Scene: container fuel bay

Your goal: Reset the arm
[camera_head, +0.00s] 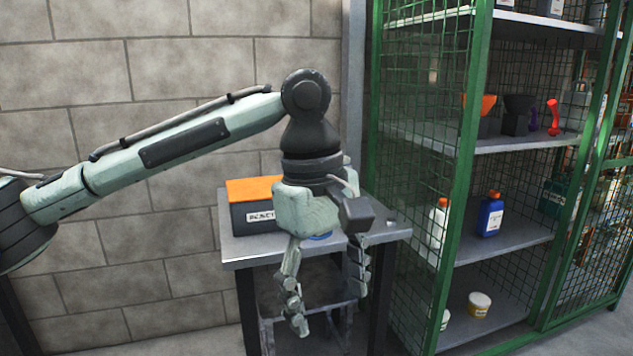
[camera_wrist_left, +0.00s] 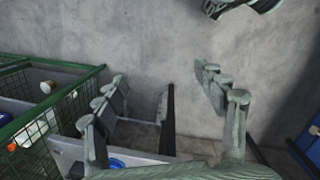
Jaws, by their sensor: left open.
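My left arm comes in from the left in the head view and bends down at the wrist. My left gripper (camera_head: 328,290) hangs with its fingers pointing down, in front of a small metal table (camera_head: 240,248). Its fingers are spread apart with nothing between them. In the left wrist view the fingers of the left gripper (camera_wrist_left: 165,95) also stand apart and empty, with grey floor beyond them. My right gripper does not show in the head view.
On the table stands a dark box with an orange lid (camera_head: 254,188). A blue round thing (camera_head: 320,237) is partly hidden behind my gripper. A green mesh cage (camera_head: 462,170) with shelves holds a blue bottle (camera_head: 490,215), a white bottle (camera_head: 438,222) and a tub (camera_head: 479,305). A block wall (camera_head: 130,270) is behind.

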